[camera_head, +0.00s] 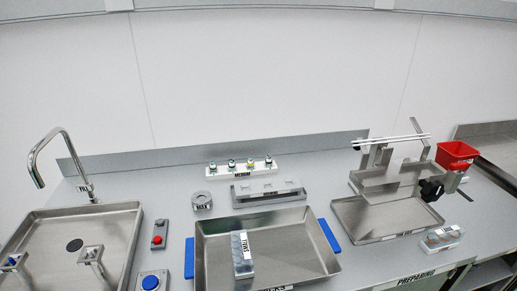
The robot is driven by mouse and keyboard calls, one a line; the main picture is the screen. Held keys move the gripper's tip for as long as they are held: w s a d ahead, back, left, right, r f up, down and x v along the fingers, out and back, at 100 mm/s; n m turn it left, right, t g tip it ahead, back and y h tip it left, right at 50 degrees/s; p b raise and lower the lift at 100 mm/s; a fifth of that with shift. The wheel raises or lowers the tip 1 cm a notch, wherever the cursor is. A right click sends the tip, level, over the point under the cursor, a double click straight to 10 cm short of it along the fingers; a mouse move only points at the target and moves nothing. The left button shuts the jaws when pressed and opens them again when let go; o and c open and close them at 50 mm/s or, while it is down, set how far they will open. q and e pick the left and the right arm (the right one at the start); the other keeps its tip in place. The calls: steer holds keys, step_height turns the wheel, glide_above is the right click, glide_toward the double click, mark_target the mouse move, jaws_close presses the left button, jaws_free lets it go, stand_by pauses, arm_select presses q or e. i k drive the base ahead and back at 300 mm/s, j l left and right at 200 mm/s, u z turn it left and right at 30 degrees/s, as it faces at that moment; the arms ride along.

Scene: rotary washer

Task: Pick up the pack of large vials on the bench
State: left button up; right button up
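A clear pack of vials (442,238) sits on the bench at the right, in front of the shallow metal tray under the rotary device. Its label is too small to read. A second clear pack (242,254) with a labelled white side lies in the large metal tray at the front middle. A white rack (242,170) labelled MEDIUM holds several small capped vials at the back of the bench. I cannot confirm from the labels which pack is the large one. Neither of my grippers shows in this view.
A sink (110,222) with a tall faucet (42,160) is at the left. A red button (157,240) and a blue button (150,283) stand beside it. The large tray (215,228) has blue handles. A metal rotary device (385,178) and red bin (456,155) stand at the right.

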mark_target(444, 237)
steer(key=z, duration=1)
